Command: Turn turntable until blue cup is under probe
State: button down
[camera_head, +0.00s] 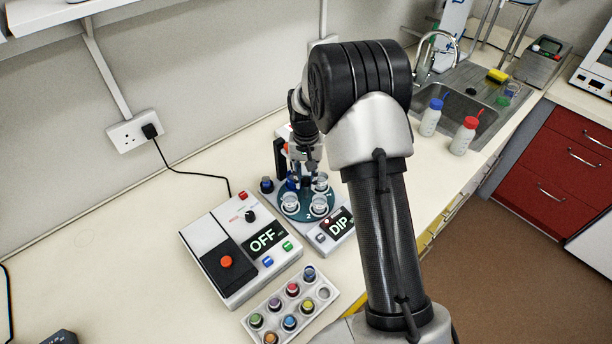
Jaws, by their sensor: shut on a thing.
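The turntable (304,212) is a teal disc on a grey base with several cups near its rim. The blue cup (292,182) is at its back left, partly hidden by my gripper. Clear cups stand at the left front (290,204), right front (319,205) and back right (321,181). My gripper (307,180) points down over the middle of the disc, its fingers shut on a part of the turntable that they mostly hide. A dark upright post (280,158) stands behind the disc. The probe tip is hidden behind my gripper, so I cannot tell which cup is under it.
A display reading DIP (339,223) sits at the turntable's front right. A control box reading OFF (243,270) stands to the left. A rack of coloured vials (291,303) is in front. Blue- and red-capped bottles stand by the sink. The left bench is mostly clear.

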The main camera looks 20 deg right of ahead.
dwell(0.4)
jog(key=c, duration=1.3)
grip_release()
jog(key=shift+c, duration=0.2)
notch_tip(320, 180, up, 12)
